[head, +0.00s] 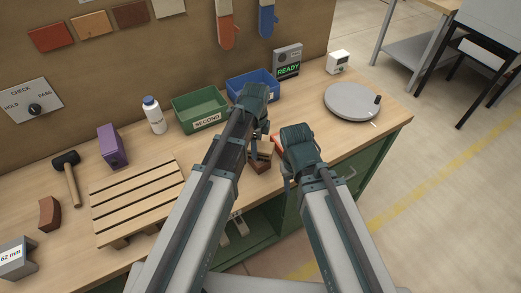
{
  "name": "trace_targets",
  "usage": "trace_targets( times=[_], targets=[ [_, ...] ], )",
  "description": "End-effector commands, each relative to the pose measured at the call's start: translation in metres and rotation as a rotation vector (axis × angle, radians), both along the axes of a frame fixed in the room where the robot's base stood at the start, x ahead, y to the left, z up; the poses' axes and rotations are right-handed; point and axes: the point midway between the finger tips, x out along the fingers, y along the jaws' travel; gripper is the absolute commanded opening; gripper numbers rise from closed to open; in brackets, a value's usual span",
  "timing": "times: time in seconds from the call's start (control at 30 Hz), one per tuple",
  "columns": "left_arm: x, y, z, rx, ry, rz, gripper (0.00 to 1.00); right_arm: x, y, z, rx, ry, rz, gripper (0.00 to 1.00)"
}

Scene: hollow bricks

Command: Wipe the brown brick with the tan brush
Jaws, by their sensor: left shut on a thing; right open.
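A brown brick (259,164) stands on the workbench, partly hidden behind my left arm. A small tan piece (266,151), apparently the tan brush, shows at its top, right under my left gripper (262,133). My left gripper points down and is shut on what seems to be that brush; its fingertips are mostly hidden. I cannot tell whether the brush touches the brick. My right gripper (288,165) is open, just right of the brick. A red-orange object (277,143) shows partly between the two grippers.
Behind are a green SECOND bin (199,112), a blue bin (243,86) and a READY display (288,62). A grey turntable (352,101) is right.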

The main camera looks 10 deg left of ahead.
Motion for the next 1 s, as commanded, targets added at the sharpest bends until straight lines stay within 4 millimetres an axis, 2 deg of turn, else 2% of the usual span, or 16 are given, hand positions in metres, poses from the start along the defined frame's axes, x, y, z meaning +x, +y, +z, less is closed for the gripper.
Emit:
trace_targets(
  times=[0.37, 0.8, 1.0],
  targets=[
    [0.007, 0.005, 0.0, -0.001, 0.001, 0.0, 0.22, 0.0, 0.0, 0.0, 0.0, 0.0, 0.0, 0.5],
    [0.035, 0.027, -0.002, 0.0, 0.0, 0.001, 0.22, 0.0, 0.0, -0.002, 0.0, 0.0, 0.0, 0.5],
    [0.037, 0.03, -0.002, 0.001, -0.001, 0.0, 0.22, 0.0, 0.0, -0.002, 0.0, 0.0, 0.0, 0.5]
  ],
)
